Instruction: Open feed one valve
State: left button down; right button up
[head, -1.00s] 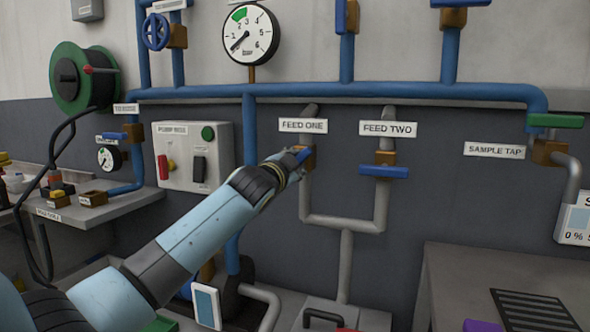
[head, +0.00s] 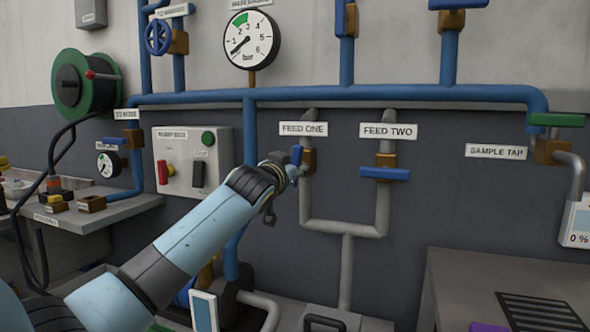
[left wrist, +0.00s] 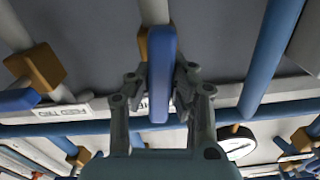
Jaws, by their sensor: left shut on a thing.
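The feed one valve has a brown body (head: 309,162) on a grey pipe under the FEED ONE label (head: 303,129). Its blue handle (head: 297,154) stands upright, roughly in line with the pipe. My left gripper (head: 292,171) is at the handle. In the left wrist view the fingers of the left gripper (left wrist: 160,78) are shut on the blue handle (left wrist: 161,45), one on each side. The brown body is mostly hidden behind the handle there. My right gripper is in neither view.
The feed two valve, with a level blue handle (head: 385,174), is just to the right. A control box (head: 190,160) is on the wall to the left. A pressure gauge (head: 250,40) hangs above. A grey bench (head: 460,285) is at the lower right.

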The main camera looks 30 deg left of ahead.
pick_arm(q)
jog(key=shift+f, duration=0.2)
jog(key=c, duration=1.5)
grip_release()
jog(key=shift+c, duration=0.2)
jog(key=o, duration=0.4)
jog(key=shift+r, duration=0.15)
jog(key=v, duration=1.2)
jog(key=shift+d, duration=0.1)
